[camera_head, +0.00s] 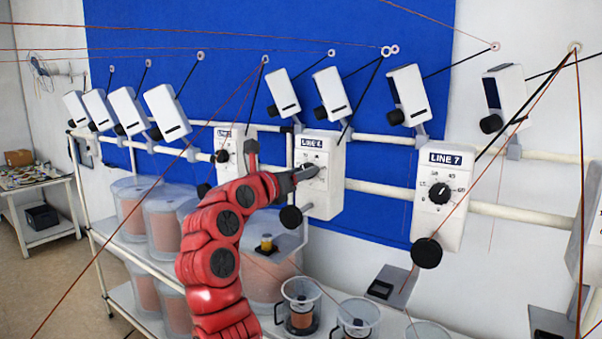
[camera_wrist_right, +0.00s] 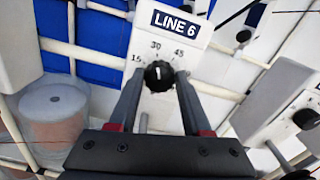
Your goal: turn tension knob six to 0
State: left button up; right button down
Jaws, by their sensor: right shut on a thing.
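The LINE 6 box (camera_head: 322,195) is a white unit on the rail, in the middle of the head view. In the right wrist view its label (camera_wrist_right: 180,22) reads LINE 6. Below the label is the black tension knob six (camera_wrist_right: 158,76), with 15, 30 and 45 printed around it. Its white mark points roughly up, near 30. The lower part of the dial is hidden. My right gripper (camera_wrist_right: 158,90) has one finger on each side of the knob and is shut on it. In the head view the right gripper (camera_head: 308,176) reaches the box front from the left. My left gripper is out of view.
The LINE 7 box (camera_head: 440,200) with its own knob (camera_head: 439,193) stands to the right. Another line box (camera_head: 229,150) is to the left. Thin red threads cross the space around my arm. Below are a shelf with clear canisters (camera_head: 302,305) and spools.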

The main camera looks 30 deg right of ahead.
jog(key=shift+n, duration=0.4)
jog(key=shift+n+b, duration=0.45)
jog(key=shift+n, duration=1.05)
jog(key=n, duration=0.3)
jog(key=shift+w+r+n+p, duration=0.1)
jog(key=shift+n+p, duration=0.2)
jog(key=shift+p, duration=0.1)
jog(key=n+p, duration=0.2)
jog(key=n, duration=0.1)
jog(key=shift+n, duration=0.3)
jog(key=n+p, duration=0.4)
jog(key=shift+n, duration=0.3)
jog(key=shift+n+p, duration=0.85)
jog(key=shift+n, duration=0.25)
jog(key=shift+f+n+p, duration=0.3)
jog(key=shift+n+p, duration=0.1)
jog(key=shift+n, duration=0.6)
